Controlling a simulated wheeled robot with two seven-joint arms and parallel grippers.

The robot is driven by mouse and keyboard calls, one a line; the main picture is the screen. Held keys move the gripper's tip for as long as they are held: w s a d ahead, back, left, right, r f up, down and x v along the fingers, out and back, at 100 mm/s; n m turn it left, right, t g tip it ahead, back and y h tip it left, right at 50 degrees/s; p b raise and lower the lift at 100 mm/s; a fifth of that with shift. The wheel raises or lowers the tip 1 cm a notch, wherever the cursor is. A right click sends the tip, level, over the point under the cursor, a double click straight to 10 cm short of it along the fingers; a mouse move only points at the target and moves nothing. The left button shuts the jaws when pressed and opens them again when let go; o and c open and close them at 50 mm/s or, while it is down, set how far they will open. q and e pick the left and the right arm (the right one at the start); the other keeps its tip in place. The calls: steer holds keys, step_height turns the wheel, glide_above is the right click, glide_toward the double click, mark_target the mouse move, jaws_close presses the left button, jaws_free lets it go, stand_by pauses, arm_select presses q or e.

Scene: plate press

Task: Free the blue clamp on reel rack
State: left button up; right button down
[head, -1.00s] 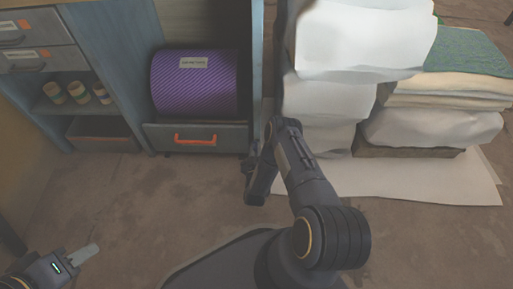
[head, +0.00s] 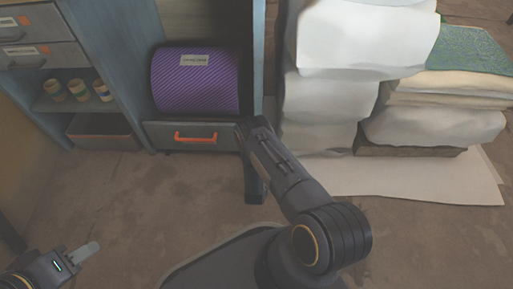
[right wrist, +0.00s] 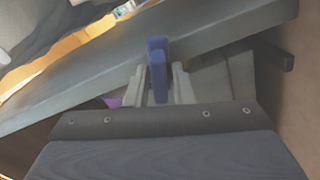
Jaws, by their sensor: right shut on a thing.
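The blue clamp (right wrist: 158,66) shows in the right wrist view as an upright blue bar against the grey rack beam (right wrist: 215,32). My right gripper (right wrist: 157,88) has its pale fingers on both sides of the clamp's lower part and is shut on it. In the head view my right arm reaches the right post of the rack (head: 258,60), and the arm hides the gripper and the clamp. My left gripper (head: 84,253) is at the lower left above the floor, away from the rack. Whether its fingers are apart is unclear.
A purple reel (head: 195,82) sits in the rack above a drawer with an orange handle (head: 195,137). White stacked bundles (head: 345,90) stand close to the right of the post. Shelves with small jars (head: 78,90) are at the left. The floor in front is clear.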

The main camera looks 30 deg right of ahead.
stand_by(0.5)
steer(key=c, duration=1.4)
jaws_free()
steer(key=shift+c, duration=0.2)
arm_select(q)
steer(key=shift+f, duration=0.1)
